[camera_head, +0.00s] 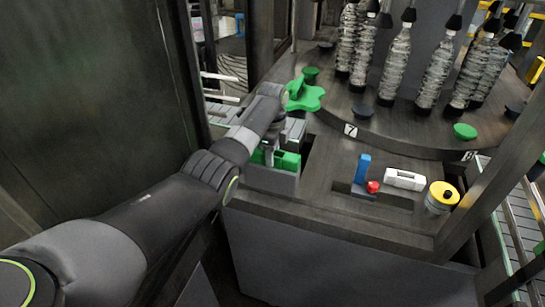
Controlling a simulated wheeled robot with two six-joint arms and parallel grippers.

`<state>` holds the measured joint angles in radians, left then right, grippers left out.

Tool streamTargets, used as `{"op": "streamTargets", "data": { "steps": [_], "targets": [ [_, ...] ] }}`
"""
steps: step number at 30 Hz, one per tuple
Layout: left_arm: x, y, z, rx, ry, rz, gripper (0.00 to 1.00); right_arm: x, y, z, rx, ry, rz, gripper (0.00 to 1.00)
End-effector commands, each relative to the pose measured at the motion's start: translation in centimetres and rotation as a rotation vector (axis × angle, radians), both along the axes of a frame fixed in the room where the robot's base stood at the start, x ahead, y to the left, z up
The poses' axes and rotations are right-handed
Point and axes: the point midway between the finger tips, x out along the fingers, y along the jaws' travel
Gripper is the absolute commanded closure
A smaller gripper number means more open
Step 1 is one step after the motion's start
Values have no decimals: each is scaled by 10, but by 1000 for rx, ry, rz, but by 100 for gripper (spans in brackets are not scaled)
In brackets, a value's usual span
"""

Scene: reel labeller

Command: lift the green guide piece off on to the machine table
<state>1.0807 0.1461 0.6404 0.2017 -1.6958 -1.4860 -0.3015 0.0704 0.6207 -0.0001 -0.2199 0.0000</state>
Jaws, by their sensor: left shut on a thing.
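The green guide piece (288,161) shows low on the left side of the machine, at a grey block. It is partly hidden behind my left gripper and wrist. My left arm comes in from the left, and its wrist bends down over the green piece. My left gripper (269,153) points down and is shut on the green guide piece, with green showing on both sides of the dark fingers. I cannot tell whether the piece still touches the block. The machine table (322,165) is dark, with bare surface right of the gripper. My right gripper is not in view.
A green star-shaped wheel (305,97) stands just behind my wrist. A blue block (362,168), red button (373,187), white piece (404,180) and yellow-topped roll (442,196) are at the right front. A frame post (497,185) rises at right.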

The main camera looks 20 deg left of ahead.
Motion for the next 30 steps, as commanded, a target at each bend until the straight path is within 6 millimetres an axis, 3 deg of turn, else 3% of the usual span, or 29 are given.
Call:
{"op": "streamTargets", "data": {
  "steps": [7, 15, 21, 30],
  "targets": [
    [1, 0, 14, 0, -4, 0, 91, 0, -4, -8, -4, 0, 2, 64],
    [1, 0, 66, 0, -4, 0, 91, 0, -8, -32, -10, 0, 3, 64],
    [0, 0, 94, 1, -2, 1, 91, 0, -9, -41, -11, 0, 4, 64],
    [0, 0, 100, 0, 1, 0, 91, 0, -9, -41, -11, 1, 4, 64]
  ]
}}
